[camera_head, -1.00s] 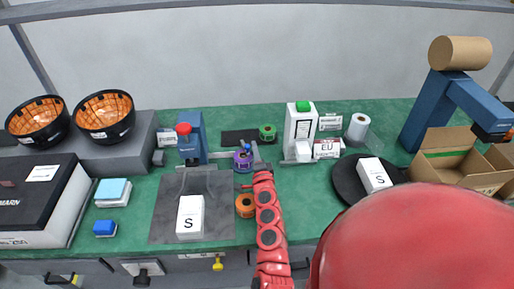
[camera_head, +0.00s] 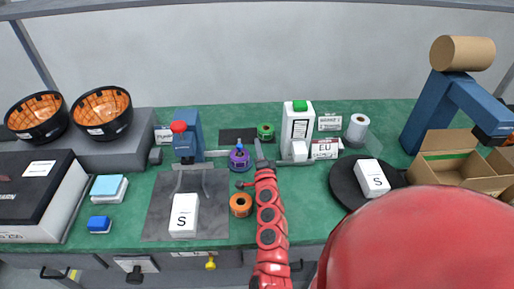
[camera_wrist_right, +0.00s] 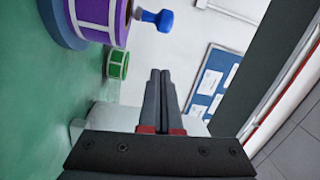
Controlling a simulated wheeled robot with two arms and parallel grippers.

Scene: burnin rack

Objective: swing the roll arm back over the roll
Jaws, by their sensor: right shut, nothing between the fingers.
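A purple label roll (camera_head: 239,160) sits on a blue disc on the green bench, with a blue knob (camera_head: 239,147) rising at it. In the right wrist view the purple roll (camera_wrist_right: 103,16) is at the upper left, and the blue knob (camera_wrist_right: 160,19) sticks out past it. I cannot clearly make out the roll arm itself. My right gripper (camera_head: 259,150) is shut and empty, just right of the purple roll and apart from it. Its closed fingers also show in the right wrist view (camera_wrist_right: 160,85). My left gripper is not in view.
An orange roll (camera_head: 241,204) lies in front of the purple roll, and a green roll (camera_head: 265,131) behind. A white carton-like unit (camera_head: 297,127) stands close right of my gripper. A blue press with a red knob (camera_head: 179,127) stands left. My red right arm covers the front right.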

